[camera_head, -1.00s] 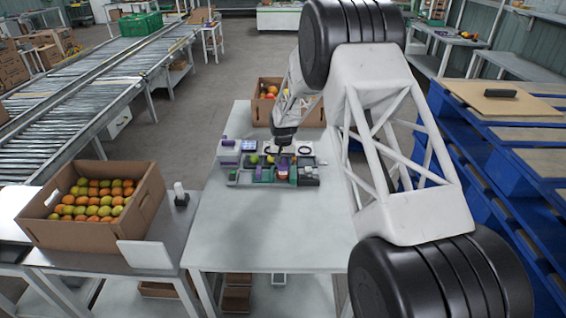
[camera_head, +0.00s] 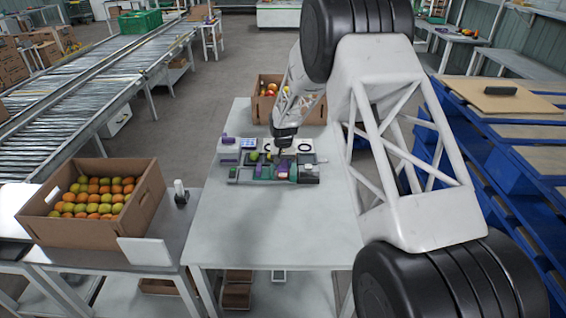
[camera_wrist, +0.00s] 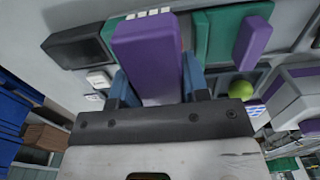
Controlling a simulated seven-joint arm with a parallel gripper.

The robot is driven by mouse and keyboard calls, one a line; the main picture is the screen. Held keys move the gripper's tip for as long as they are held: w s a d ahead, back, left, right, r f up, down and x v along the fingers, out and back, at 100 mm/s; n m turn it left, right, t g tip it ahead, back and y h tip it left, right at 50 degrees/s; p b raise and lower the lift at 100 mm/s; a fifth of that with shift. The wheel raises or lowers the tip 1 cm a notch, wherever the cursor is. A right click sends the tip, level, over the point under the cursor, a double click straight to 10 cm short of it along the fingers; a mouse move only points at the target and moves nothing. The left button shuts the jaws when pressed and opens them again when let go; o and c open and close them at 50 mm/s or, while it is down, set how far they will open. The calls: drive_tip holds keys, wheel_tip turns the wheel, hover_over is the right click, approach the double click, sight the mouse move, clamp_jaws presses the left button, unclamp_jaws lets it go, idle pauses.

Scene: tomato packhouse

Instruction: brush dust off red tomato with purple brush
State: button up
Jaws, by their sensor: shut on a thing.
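My gripper (camera_wrist: 157,78) is shut on the purple brush (camera_wrist: 148,45), its blue fingers on both sides of the handle. White bristles show at the brush's far end, at the top of the wrist view. In the head view my gripper (camera_head: 282,151) is low over the tool tray on the table, with the purple brush (camera_head: 282,171) beneath it. Whether the bristles touch anything cannot be told.
A green round fruit (camera_head: 254,156) sits by the tray, also in the wrist view (camera_wrist: 241,90). Green and purple blocks (camera_wrist: 240,35) stand close to the brush. A cardboard box (camera_head: 262,108) of fruit is behind. The front of the table (camera_head: 270,230) is clear.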

drive_tip(key=shift+s+f, duration=0.35)
drive_tip(key=shift+f, duration=0.05)
drive_tip(key=shift+w, duration=0.2)
drive_tip(key=shift+w+r, duration=0.1)
drive_tip(key=shift+w, duration=1.4)
drive_tip(key=shift+r, duration=0.1)
drive_tip(key=shift+r, duration=0.1)
drive_tip(key=shift+w+r, duration=0.1)
drive_tip(key=shift+r, duration=2.95)
drive_tip(key=shift+a, duration=0.1)
